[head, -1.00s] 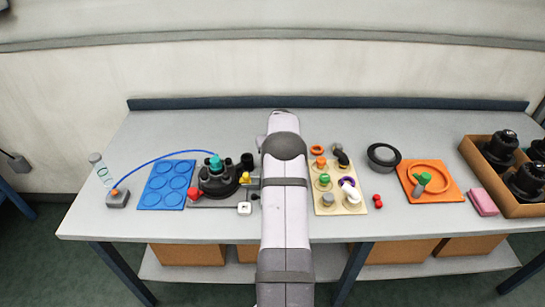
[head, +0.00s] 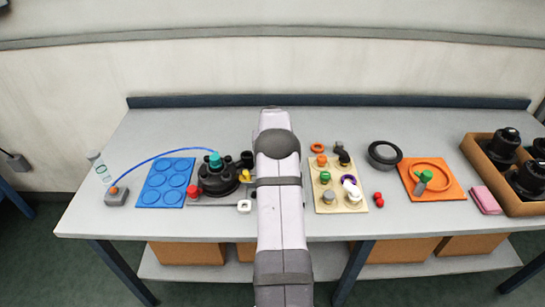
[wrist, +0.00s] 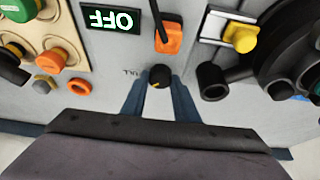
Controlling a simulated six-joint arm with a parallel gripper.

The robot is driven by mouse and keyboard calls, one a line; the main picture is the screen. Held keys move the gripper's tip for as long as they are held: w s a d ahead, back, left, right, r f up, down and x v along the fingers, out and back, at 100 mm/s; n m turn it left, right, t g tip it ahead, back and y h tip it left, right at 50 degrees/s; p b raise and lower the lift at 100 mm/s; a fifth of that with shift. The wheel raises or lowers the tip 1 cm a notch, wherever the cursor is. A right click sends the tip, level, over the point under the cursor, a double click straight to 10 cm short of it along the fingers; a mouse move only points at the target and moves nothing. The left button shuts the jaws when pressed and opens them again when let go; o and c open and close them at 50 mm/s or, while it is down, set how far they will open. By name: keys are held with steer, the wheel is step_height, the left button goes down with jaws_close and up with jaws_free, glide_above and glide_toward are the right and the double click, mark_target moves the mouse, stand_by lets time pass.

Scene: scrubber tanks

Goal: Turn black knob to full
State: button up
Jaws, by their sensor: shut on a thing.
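A dark display (wrist: 113,18) with bright upside-down letters reads OFF. In the head view my arm hides the knob and the gripper.
Near the knob are an orange switch base (wrist: 169,40) with a dark lever, a yellow knob (wrist: 240,37) and a black tube (wrist: 211,80). In the head view the black tank (head: 217,180) is left of my arm; a beige board of fittings (head: 347,204) is right of it.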

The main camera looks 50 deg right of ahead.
steer(key=shift+w+m+g+h+b, duration=0.1)
steer(key=shift+m+g+h+b, duration=0.25)
steer(key=shift+m+b, duration=0.8)
steer(key=shift+m+p, duration=0.3)
steer(key=shift+m, duration=0.05)
steer(key=o, duration=1.1)
steer(key=shift+c, duration=0.2)
steer(key=shift+a+r, duration=0.1)
steer(key=b+v, duration=0.2)
steer(key=v, duration=0.5)
steer(key=shift+b, duration=0.35)
steer(key=shift+r, duration=0.1)
